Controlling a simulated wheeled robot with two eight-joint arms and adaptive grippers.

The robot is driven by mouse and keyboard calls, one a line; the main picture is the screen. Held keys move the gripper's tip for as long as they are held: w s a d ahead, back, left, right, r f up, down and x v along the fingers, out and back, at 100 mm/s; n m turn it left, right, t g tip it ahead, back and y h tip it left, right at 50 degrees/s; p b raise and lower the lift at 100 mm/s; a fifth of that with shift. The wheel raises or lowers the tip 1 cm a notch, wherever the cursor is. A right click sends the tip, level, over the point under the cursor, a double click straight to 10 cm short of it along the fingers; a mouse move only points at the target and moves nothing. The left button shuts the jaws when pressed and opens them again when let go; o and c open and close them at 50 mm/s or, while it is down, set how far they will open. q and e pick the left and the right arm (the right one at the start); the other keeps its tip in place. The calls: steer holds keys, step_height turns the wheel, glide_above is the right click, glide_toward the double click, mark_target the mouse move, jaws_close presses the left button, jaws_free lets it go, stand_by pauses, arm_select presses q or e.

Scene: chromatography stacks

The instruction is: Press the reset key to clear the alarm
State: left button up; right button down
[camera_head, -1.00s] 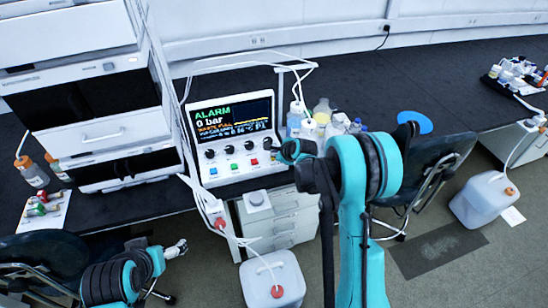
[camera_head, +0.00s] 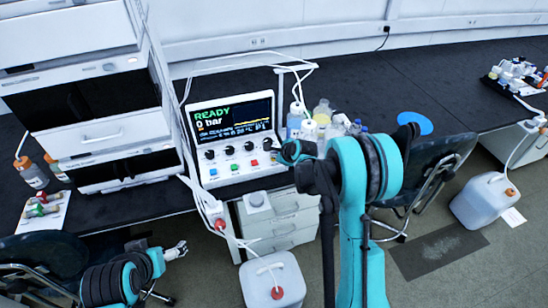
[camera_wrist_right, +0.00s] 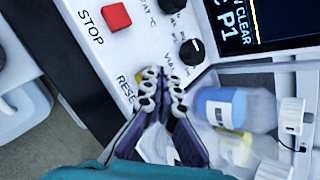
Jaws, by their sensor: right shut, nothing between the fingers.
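A row of dark knobs and coloured keys lies below the screen. In the right wrist view, the red STOP key (camera_wrist_right: 116,17) is clear of my fingers. The RESET lettering (camera_wrist_right: 125,88) is partly covered, and a yellow key (camera_wrist_right: 146,104) peeks out beside my fingers. My right gripper (camera_wrist_right: 163,80) is shut and empty, its tips over the panel by that key; contact cannot be told. My left gripper (camera_head: 178,250) is low at the left, its jaws too small to read.
Several bottles (camera_head: 321,113) stand right of the unit, close to my right gripper. A white jug (camera_head: 272,280) sits on the floor below, with tubing (camera_head: 238,240) leading to it. A chair (camera_head: 440,155) is at the right. The bench (camera_head: 390,75) behind the bottles is clear.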

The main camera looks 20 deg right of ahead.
steer(key=shift+r+p, duration=0.3)
steer(key=shift+r, duration=0.4)
steer(key=shift+r+p, duration=1.65)
steer(key=shift+r, duration=0.9)
